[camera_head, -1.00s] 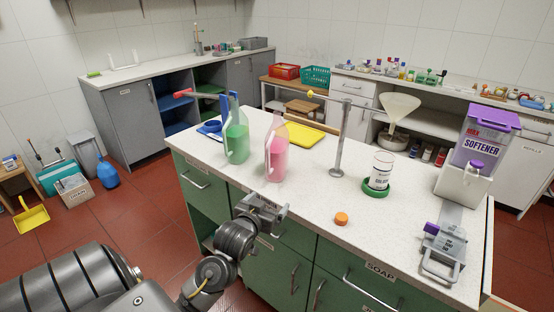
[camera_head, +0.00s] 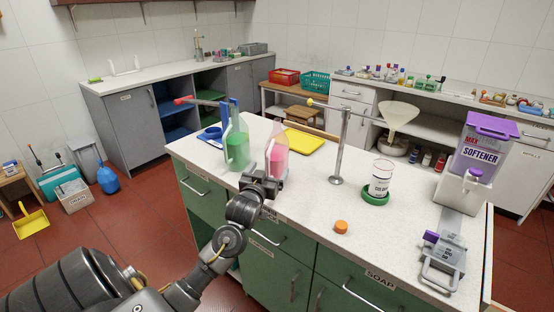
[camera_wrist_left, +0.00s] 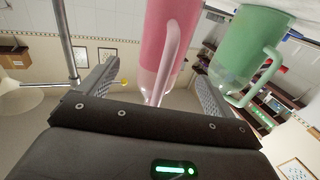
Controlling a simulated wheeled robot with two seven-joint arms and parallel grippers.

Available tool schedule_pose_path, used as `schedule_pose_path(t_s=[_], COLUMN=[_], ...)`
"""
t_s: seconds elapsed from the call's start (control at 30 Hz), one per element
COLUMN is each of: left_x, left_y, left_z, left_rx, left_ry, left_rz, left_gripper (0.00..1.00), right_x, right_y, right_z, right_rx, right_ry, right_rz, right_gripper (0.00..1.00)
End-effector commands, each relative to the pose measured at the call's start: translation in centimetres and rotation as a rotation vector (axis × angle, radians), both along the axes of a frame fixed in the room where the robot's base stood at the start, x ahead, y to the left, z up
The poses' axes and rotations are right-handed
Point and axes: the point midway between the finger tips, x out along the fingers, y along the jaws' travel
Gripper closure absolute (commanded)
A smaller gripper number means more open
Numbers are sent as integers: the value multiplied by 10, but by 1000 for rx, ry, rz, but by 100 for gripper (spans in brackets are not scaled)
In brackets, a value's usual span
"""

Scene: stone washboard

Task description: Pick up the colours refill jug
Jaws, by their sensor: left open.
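Two handled jugs stand on the white worktop (camera_head: 320,215), a pink one (camera_head: 277,157) and a green one (camera_head: 236,148) to its left. I cannot read a label on either jug. My left gripper (camera_head: 265,178) is open at the worktop's front edge, in front of the pink jug and hiding its lower part. In the left wrist view the pink jug (camera_wrist_left: 172,35) and its handle lie between the open fingers (camera_wrist_left: 155,72), and the green jug (camera_wrist_left: 245,50) is beyond the right finger. Whether the fingers touch the pink jug cannot be told. My right gripper is not in view.
A labelled clear container (camera_head: 380,182) stands on a green ring (camera_head: 375,198). A metal stand (camera_head: 340,150), an orange cap (camera_head: 341,227) and a yellow tray (camera_head: 304,141) are on the worktop. A softener box (camera_head: 480,150) is at right. The front middle is mostly clear.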

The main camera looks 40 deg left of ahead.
Motion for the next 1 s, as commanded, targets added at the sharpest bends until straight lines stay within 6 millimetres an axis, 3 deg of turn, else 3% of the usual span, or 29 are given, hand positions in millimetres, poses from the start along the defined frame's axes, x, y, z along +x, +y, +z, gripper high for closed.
schedule_pose_path(t_s=[0.4, 0.67, 1.0], left_x=[44, 47, 47], left_y=[19, 20, 20], left_z=[3, 2, 2], left_rx=[1, 1, 0], left_ry=[0, 1, 1], left_rz=[0, 0, 0], left_gripper=[10, 10, 52], right_x=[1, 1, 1], right_y=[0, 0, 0], right_z=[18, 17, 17], right_rx=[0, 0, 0], right_ry=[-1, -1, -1], right_rz=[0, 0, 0], right_gripper=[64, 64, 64])
